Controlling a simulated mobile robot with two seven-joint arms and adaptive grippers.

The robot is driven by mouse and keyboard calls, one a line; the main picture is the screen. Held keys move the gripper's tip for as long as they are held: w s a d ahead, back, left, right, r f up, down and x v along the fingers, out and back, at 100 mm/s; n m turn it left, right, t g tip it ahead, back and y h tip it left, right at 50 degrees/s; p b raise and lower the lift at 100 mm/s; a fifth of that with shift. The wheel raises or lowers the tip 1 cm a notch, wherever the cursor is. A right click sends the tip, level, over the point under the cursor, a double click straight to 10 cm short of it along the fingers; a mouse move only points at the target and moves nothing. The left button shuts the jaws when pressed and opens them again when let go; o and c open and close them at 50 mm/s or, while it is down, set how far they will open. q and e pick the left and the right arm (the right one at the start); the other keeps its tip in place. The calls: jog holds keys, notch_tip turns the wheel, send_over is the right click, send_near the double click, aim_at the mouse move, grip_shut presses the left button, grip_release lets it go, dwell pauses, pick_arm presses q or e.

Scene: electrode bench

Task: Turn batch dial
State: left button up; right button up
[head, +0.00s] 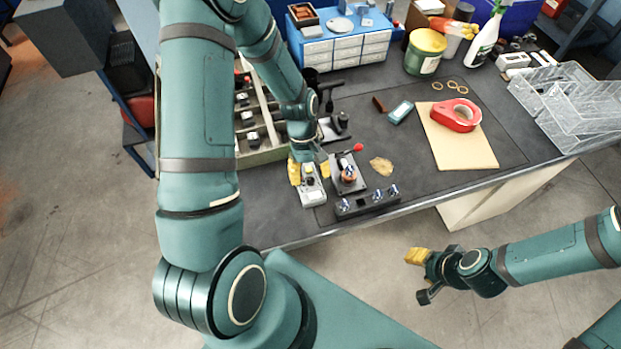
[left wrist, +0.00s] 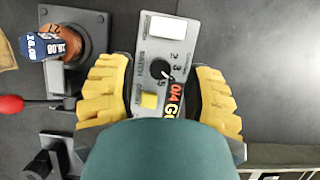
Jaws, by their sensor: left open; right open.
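The batch dial is a small black knob (left wrist: 161,69) on a grey control box (head: 311,192), with numbers beside it. In the left wrist view the box (left wrist: 190,40) also bears a white rectangle, a yellow square button (left wrist: 149,100) and a small display with orange and white characters, partly covered by my wrist. My left gripper (left wrist: 160,97) is open above the box, its yellow fingers spread to either side of it; the knob lies between them. I cannot tell whether a finger touches the box. My right gripper (head: 421,277) is open and empty, off the bench's front edge.
Close to the box's right stand a lever fixture (head: 348,186) with a red ball and a low dark block with several knobs (head: 367,203). A compartment tray (head: 262,156) lies to the left. A tape roll (head: 455,115) rests on a tan sheet (head: 463,152) further right.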

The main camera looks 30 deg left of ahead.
pick_arm(q)
jog(key=shift+s+d+f, duration=0.15)
jog(key=shift+d+f, duration=0.05)
jog(key=shift+f, duration=0.35)
grip_shut()
jog(key=shift+m, duration=0.4)
jog(key=m+y, duration=0.1)
jog(key=m, duration=0.1)
jog(key=shift+m+g, duration=0.4)
jog(key=shift+m+g+y+p, duration=0.45)
jog(key=shift+m+y, duration=0.35)
jog(key=shift+m, duration=1.4)
jog(key=shift+d, duration=0.1)
